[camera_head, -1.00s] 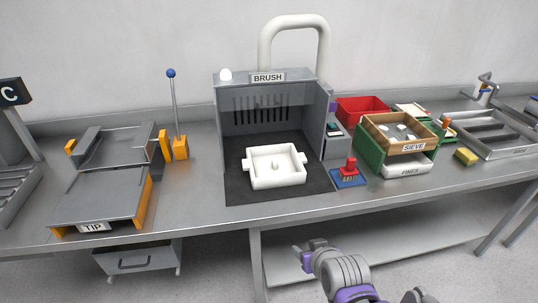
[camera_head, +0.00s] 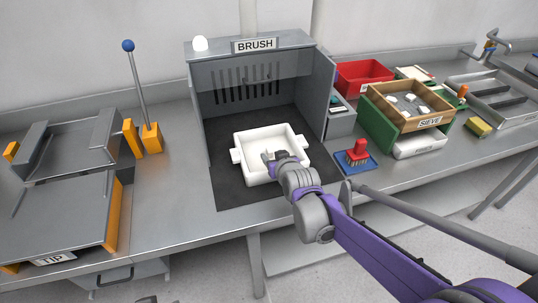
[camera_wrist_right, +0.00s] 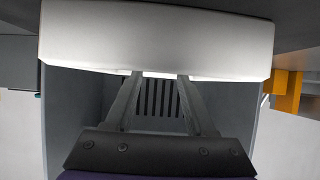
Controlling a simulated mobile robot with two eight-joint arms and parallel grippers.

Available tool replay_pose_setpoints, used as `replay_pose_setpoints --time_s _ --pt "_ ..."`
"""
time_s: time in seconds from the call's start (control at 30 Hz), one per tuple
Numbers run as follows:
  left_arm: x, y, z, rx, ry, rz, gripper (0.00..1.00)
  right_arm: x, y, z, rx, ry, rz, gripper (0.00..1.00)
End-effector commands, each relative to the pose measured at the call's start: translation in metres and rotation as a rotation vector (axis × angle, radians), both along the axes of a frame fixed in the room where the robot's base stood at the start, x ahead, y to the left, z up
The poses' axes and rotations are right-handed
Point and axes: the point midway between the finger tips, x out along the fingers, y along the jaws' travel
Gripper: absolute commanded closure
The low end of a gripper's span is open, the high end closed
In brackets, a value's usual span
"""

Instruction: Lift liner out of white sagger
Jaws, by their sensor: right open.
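The white sagger (camera_head: 259,178) stands on the dark mat in the BRUSH booth, a shallow square tray with side lugs. Its inside floor looks white; any liner there cannot be told apart from the sagger, and the central knob is hidden by my gripper. My right gripper (camera_head: 270,158) reaches in over the front rim, its fingertips at the middle of the sagger. In the right wrist view its two fingers (camera_wrist_right: 160,76) are apart, the tips running behind a white wall (camera_wrist_right: 155,40). Whether they touch anything is hidden. My left gripper is not clearly in view.
The BRUSH booth (camera_head: 202,90) has walls at the back and both sides. A red brush (camera_head: 358,151) on a blue pad stands right of the mat. The sieve box (camera_head: 415,110) and red bin (camera_head: 362,75) are farther right; the TIP stand (camera_head: 65,215) is left.

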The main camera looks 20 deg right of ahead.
Motion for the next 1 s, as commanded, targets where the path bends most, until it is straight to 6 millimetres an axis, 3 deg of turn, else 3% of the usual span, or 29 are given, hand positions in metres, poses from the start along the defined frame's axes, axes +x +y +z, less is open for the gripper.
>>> replay_pose_setpoints --time_s 0.23,0.5,0.83,1.0 --pt "0.0 0.0 -0.001 0.0 0.0 0.0 0.5 0.016 -0.001 -0.009 0.0 0.001 0.0 0.45" --pt "0.0 0.0 -0.003 0.0 0.001 0.0 0.5 0.049 -0.003 -0.024 0.001 0.001 0.0 0.45" --pt "0.0 0.0 -0.003 0.0 0.001 0.0 0.5 0.055 -0.003 -0.027 0.0 0.001 0.0 0.45" --pt "0.0 0.0 -0.003 0.0 0.001 0.0 0.5 0.055 -0.003 -0.027 0.0 0.001 0.0 0.76"
